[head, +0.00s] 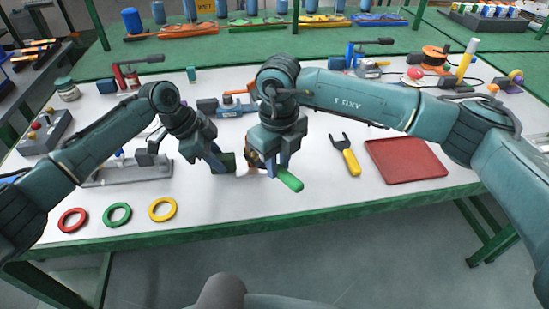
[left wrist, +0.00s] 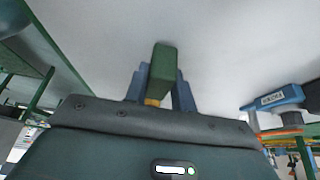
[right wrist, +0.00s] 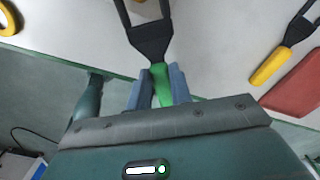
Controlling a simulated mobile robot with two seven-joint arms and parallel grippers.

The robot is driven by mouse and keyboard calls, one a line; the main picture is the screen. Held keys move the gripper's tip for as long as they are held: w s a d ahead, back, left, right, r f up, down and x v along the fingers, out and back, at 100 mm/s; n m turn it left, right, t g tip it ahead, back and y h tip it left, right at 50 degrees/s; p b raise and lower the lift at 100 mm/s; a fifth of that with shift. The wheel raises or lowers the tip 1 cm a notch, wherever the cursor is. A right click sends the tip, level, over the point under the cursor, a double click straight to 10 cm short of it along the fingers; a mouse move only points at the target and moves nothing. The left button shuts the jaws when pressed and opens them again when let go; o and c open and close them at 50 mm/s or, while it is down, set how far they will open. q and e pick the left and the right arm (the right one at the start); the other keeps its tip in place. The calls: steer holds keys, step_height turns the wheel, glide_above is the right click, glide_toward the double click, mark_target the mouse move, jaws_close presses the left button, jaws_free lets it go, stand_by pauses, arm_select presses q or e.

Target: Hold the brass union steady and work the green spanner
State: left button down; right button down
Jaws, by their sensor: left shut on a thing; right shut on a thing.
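The green spanner has a green handle (head: 290,180) and a black two-pronged head (right wrist: 152,38). My right gripper (head: 277,163) is shut on its handle, which also shows between the fingers in the right wrist view (right wrist: 162,82). The space between the visible prongs looks empty; their tips run out of frame. My left gripper (head: 218,161) is shut on a dark green block (left wrist: 163,68). A small brass-yellow part (left wrist: 152,102) shows between those fingers. I cannot tell whether it is the brass union. In the head view the area between the grippers is mostly hidden.
A yellow-handled spanner (head: 347,155) and a red tray (head: 405,160) lie to the right. Red (head: 73,220), green (head: 117,215) and yellow (head: 162,209) rings lie front left. A grey fixture (head: 130,172) stands behind them. The white table's front edge is close to the grippers.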

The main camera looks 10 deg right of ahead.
mark_target(291, 179)
steer(key=shift+n, duration=0.3)
steer(key=shift+s+d, duration=0.5)
steer(key=shift+s, duration=0.4)
steer(key=shift+s+d, duration=0.5)
steer(key=shift+s, duration=0.35)
steer(key=shift+r, duration=2.55)
arm_select(q)
steer(key=c, duration=1.1)
jaws_free()
steer(key=v, duration=1.2)
